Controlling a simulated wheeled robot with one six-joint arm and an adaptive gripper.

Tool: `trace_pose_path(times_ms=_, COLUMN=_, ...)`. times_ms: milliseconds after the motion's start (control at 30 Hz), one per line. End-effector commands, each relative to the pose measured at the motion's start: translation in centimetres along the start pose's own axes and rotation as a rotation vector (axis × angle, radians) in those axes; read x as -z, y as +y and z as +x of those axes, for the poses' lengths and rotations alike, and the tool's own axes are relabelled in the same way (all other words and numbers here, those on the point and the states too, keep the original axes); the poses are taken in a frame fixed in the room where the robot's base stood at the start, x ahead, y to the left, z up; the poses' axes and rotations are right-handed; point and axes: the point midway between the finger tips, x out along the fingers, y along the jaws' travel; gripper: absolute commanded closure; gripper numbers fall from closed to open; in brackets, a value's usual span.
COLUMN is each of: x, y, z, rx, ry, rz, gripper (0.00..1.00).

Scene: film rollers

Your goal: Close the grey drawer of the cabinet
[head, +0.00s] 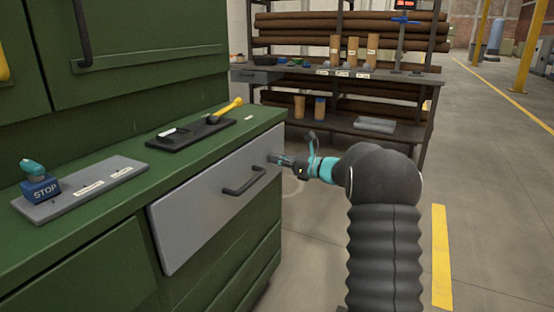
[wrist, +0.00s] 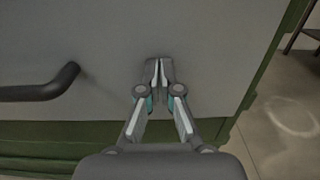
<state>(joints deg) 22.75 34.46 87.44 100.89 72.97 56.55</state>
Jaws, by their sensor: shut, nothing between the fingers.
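The grey drawer (head: 205,218) is in the upper right of the green cabinet, with a dark bar handle (head: 243,180) on its front. Its front sits close under the countertop edge; I cannot tell whether a small gap is left behind it. My gripper (head: 273,158) is at the right end of the drawer front, right of the handle. In the wrist view my gripper (wrist: 160,66) is shut and empty, its fingertips pointing at the grey front (wrist: 215,45). They are at or very near it; contact is unclear. The handle (wrist: 40,86) is to the left there.
On the green countertop (head: 190,152) are a grey plate (head: 75,195) with a blue STOP block (head: 41,189), and a black tray (head: 165,138) with a yellow-handled tool (head: 228,108). A workbench (head: 350,77) stands behind. The floor to the right is open.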

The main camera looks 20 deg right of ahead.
Motion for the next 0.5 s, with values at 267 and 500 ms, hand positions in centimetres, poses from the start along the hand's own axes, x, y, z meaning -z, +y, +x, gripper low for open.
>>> trace_pose_path(times_ms=267, x=-0.18, y=0.32, z=0.65, rx=-0.006, ry=-0.003, rz=-0.002, gripper=1.00)
trace_pose_path(times_ms=500, x=-0.25, y=0.37, z=0.09, rx=-0.009, ry=-0.003, rz=-0.002, gripper=1.00)
